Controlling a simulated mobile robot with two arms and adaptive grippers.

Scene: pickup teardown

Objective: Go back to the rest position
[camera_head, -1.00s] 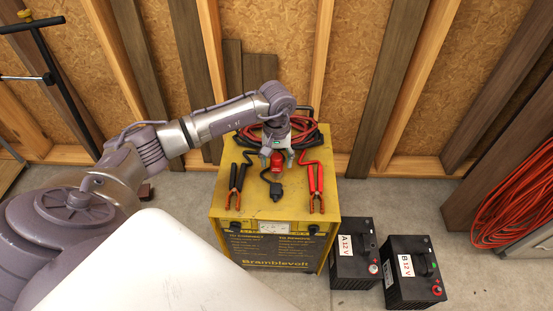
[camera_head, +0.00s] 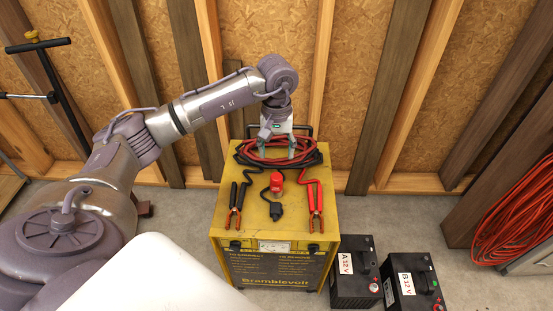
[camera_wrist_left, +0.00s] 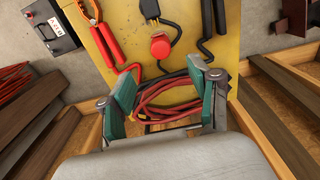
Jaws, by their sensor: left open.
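My left gripper (camera_head: 277,150) is open and empty above the back of the yellow charger cart (camera_head: 224,212), over its coiled red and black cables. In the left wrist view the two green-padded fingers (camera_wrist_left: 165,90) stand apart, with the red cable coil (camera_wrist_left: 168,100) visible between and below them. A red knob-like object (camera_head: 276,182) stands on the cart top in front of the gripper, apart from it; it also shows in the left wrist view (camera_wrist_left: 160,46). My right gripper is not in view.
Black clamps (camera_head: 236,203) and red clamps (camera_head: 315,205) lie on the cart top. Battery A (camera_head: 354,285) and battery B (camera_head: 413,285) stand on the floor to the right. A stud wall (camera_head: 300,90) rises close behind the cart. An orange cable coil (camera_head: 515,215) hangs at right.

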